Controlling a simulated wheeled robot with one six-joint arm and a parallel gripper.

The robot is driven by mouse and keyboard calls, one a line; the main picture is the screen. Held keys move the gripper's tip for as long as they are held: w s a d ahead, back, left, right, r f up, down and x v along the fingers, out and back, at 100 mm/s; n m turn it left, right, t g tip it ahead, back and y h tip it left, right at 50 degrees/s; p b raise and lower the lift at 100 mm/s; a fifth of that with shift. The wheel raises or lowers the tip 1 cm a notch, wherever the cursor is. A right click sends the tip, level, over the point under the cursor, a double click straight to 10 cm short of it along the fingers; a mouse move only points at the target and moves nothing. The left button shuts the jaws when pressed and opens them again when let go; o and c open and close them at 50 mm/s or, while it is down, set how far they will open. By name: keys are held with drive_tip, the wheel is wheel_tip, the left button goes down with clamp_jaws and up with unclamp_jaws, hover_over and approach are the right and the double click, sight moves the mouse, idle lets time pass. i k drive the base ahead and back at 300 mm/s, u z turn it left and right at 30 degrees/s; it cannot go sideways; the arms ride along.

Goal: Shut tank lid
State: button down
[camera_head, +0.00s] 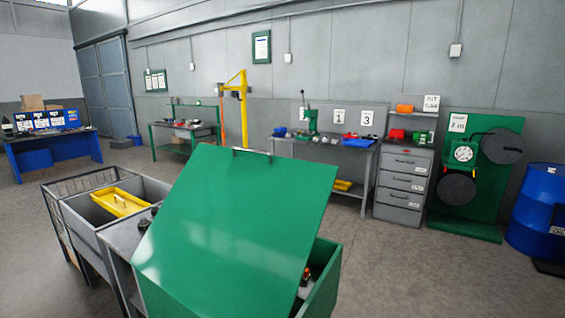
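The tank lid (235,225) is a large flat green panel in the centre foreground. It is tilted up, with a metal handle (251,153) along its top edge. The green tank (325,285) shows below it at the right, and its right wall is apart from the lid's raised edge. Through that gap I see part of the inside, with a small orange and dark item (307,275). The lid hides most of the tank. My gripper is not in view.
Left of the tank stand a grey bench (122,238) with dark objects and a grey bin holding a yellow tray (119,201). Workbenches, a drawer cabinet (404,185), a green panel stand and a blue barrel (538,210) line the back. Floor is clear at the right.

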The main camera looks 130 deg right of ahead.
sight(235, 234)
drive_tip(key=u, duration=0.05)
drive_tip(key=k, duration=2.05)
drive_tip(key=z, duration=0.5)
